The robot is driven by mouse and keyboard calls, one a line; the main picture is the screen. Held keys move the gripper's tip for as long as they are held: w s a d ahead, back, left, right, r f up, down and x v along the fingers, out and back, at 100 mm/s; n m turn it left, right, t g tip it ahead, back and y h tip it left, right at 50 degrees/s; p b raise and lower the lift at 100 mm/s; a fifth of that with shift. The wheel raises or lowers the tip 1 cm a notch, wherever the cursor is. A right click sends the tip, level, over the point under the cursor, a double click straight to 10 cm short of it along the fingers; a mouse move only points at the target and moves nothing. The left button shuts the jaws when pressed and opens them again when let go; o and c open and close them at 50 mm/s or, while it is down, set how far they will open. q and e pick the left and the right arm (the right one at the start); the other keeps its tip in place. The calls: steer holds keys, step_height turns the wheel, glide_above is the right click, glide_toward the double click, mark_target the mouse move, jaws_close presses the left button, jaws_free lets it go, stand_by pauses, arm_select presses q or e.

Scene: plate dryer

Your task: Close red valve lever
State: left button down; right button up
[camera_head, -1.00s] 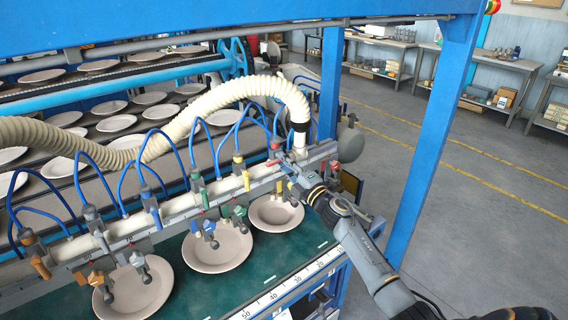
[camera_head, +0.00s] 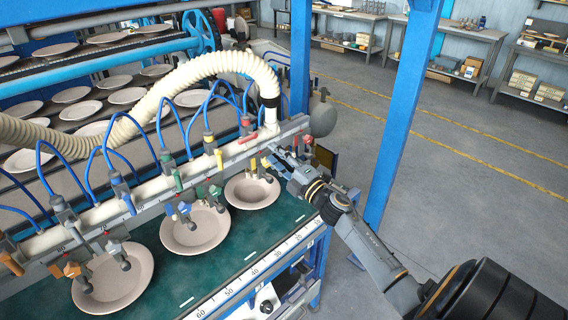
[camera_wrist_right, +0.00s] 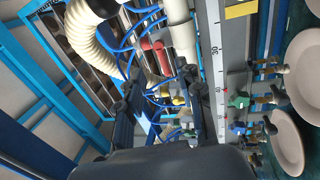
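The red valve lever (camera_head: 249,138) sits on the pipe manifold (camera_head: 150,190), near its right end, under a blue hose. In the right wrist view the red lever (camera_wrist_right: 163,58) shows beyond the fingertips, beside the white pipe. My right gripper (camera_head: 274,156) is just right of and slightly below the red lever in the head view. In the wrist view my right gripper (camera_wrist_right: 155,88) has its two fingers apart with nothing held between them. I cannot tell whether a finger touches the manifold. My left gripper is not in view.
Yellow (camera_head: 219,160), green and blue valve levers line the manifold to the left. A thick cream hose (camera_head: 215,68) rises near the red lever. Plates (camera_head: 195,231) lie on the green surface below.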

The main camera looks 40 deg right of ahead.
steer(key=v, duration=0.3)
steer(key=shift+s, duration=0.2)
steer(key=shift+f, duration=0.1)
stand_by(0.3)
